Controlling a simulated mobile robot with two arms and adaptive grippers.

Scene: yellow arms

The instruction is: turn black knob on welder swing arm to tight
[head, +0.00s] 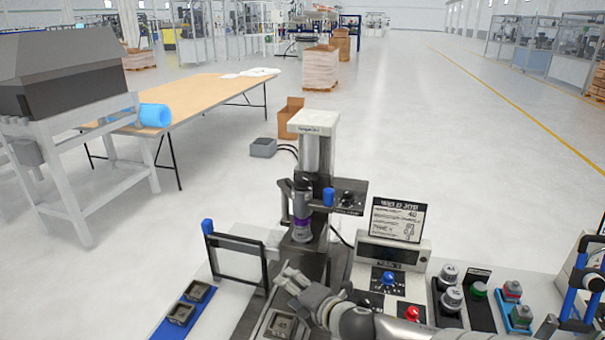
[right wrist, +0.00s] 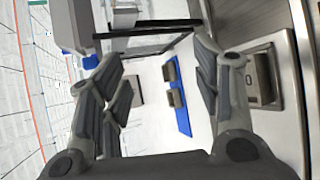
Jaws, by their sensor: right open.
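The welder (head: 314,125) stands at the centre of the head view, with a white top and a purple-banded cylinder (head: 302,220) on its front. A dark arm plate (head: 352,187) sticks out to the right of its column. A small black knob (head: 347,199) sits on that plate, beside a blue cap (head: 328,197). My right gripper (head: 287,277) is low in front of the welder, apart from the knob. In the right wrist view, my right gripper (right wrist: 158,58) has its fingers spread with nothing between them. The knob cannot be made out there. My left gripper is not in view.
A dark frame (head: 236,258) with a blue end cap stands left of the welder; it also shows in the wrist view (right wrist: 150,42). A blue tray (head: 170,329) holds dark parts. A control box (head: 392,254) with a sign and several button blocks (head: 479,291) stand at right.

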